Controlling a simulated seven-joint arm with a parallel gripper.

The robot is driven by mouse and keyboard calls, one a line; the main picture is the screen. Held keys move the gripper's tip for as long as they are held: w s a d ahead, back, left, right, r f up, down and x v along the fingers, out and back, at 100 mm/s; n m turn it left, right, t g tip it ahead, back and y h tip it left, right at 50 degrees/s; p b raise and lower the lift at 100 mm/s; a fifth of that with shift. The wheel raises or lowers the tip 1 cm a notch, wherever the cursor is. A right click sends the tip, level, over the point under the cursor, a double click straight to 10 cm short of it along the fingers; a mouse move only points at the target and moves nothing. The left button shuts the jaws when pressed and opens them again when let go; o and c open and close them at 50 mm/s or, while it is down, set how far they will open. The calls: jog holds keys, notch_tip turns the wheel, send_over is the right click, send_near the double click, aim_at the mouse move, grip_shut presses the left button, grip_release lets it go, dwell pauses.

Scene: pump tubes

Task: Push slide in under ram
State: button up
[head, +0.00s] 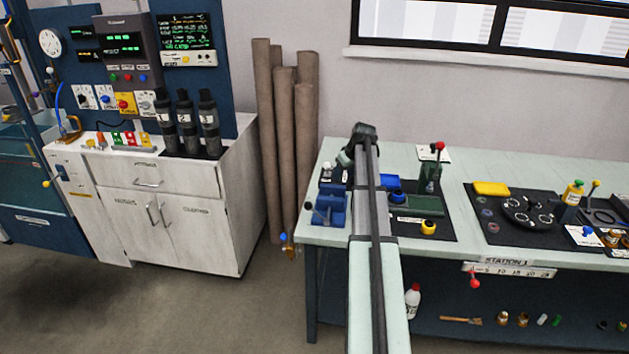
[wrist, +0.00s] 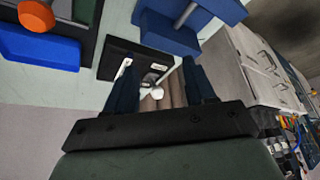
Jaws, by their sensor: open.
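My gripper (wrist: 160,66) is open in the wrist view, its two dark blue fingers spread with nothing held between them. Beyond the fingertips is a small black plate (wrist: 120,58) with metal parts and a white round knob (wrist: 158,94). In the head view my arm crosses the bench and hides the fingertips. A green hand press (head: 431,176) with a red-knobbed lever stands right of the arm, upright on a black mat (head: 440,232). A dark green flat piece (head: 422,205) lies in front of it. I cannot tell for certain which part is the slide, and the ram is not clearly visible.
A blue vise-like block (head: 328,208) stands left of my arm, and also shows in the wrist view (wrist: 172,32). A blue round part (head: 397,195) and a yellow one (head: 429,227) sit right of the arm. The bench behind the press is mostly clear.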

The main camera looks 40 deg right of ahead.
jog(key=w+a+f+m, duration=0.2)
jog(key=w+a+f, duration=0.1)
jog(key=w+a, duration=0.3)
jog(key=a, duration=0.2)
jog(key=shift+w+a+t+h, duration=0.15)
jog(key=shift+a+t+h, duration=0.15)
jog(key=shift+a, duration=0.1)
jog(key=shift+f, duration=0.1)
jog(key=s+d+r+m+h, duration=0.15)
jog(key=s+d+r, duration=0.25)
jog(key=s+d, duration=0.5)
jog(key=s+d+r+m+h, duration=0.15)
jog(key=s+d+r, duration=0.25)
jog(key=s+d, duration=0.55)
jog(key=w+f+n+y, duration=0.1)
jog(key=f, duration=0.3)
jog(key=w+f+n+y, duration=0.1)
jog(key=w+f, duration=0.1)
jog(key=f, duration=0.2)
jog(key=w+f+n+g+y, duration=0.1)
jog(key=w+f, duration=0.1)
jog(key=f, duration=0.2)
jog(key=shift+w+d+f+n, duration=0.15)
jog(key=shift+d+f+n, duration=0.1)
jog(key=shift+f+n, duration=0.15)
jog(key=shift+c, duration=0.4)
grip_shut()
